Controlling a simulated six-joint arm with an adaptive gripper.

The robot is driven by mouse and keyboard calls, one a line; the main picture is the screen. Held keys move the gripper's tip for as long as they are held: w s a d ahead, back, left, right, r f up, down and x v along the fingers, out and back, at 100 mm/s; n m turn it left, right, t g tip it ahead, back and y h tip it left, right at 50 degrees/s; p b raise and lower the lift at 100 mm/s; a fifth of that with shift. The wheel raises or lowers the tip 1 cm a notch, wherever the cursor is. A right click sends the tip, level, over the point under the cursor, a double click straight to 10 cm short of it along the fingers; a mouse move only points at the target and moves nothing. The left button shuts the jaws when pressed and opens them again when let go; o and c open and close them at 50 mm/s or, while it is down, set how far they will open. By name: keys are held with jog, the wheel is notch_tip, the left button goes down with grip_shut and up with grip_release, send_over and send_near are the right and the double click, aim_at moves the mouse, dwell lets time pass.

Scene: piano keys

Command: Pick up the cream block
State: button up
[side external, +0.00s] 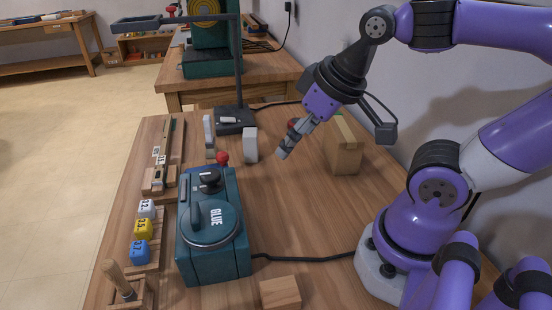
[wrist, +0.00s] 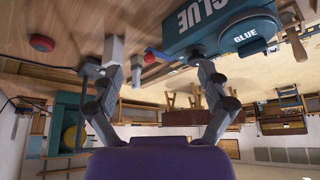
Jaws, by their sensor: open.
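A pale, off-white upright block (side external: 250,145), which looks like the cream block, stands on the wooden table behind the glue machine. My gripper (side external: 287,149) is to its right in the side view, tilted down, apart from it and empty. In the wrist view a pale block (wrist: 114,50) shows between the fingertips of my open gripper (wrist: 148,67), nearer the left finger; I cannot tell how far beyond the fingers it lies. A second pale upright piece (side external: 209,136) stands to the left of the block in the side view.
The teal glue machine (side external: 211,235) with a red-knobbed lever stands in front. A lamp base (side external: 235,121) is behind the block. A wooden box (side external: 345,148) stands to the right, a wood block (side external: 280,292) lies in front. A red round object (wrist: 41,43) shows too.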

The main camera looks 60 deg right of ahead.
jog(key=n+g+y, duration=0.2)
jog(key=n, duration=0.4)
send_near(254, 132)
jog(key=f, duration=0.2)
jog(key=shift+n+y, duration=0.3)
jog(key=x, duration=0.4)
jog(key=shift+w+d+f, duration=0.2)
jog(key=shift+w+f, duration=0.05)
jog(key=shift+w, duration=0.15)
jog(key=x, duration=0.5)
jog(key=shift+w+a+f, duration=0.2)
jog(key=shift+a+f, duration=0.05)
jog(key=c, duration=1.3)
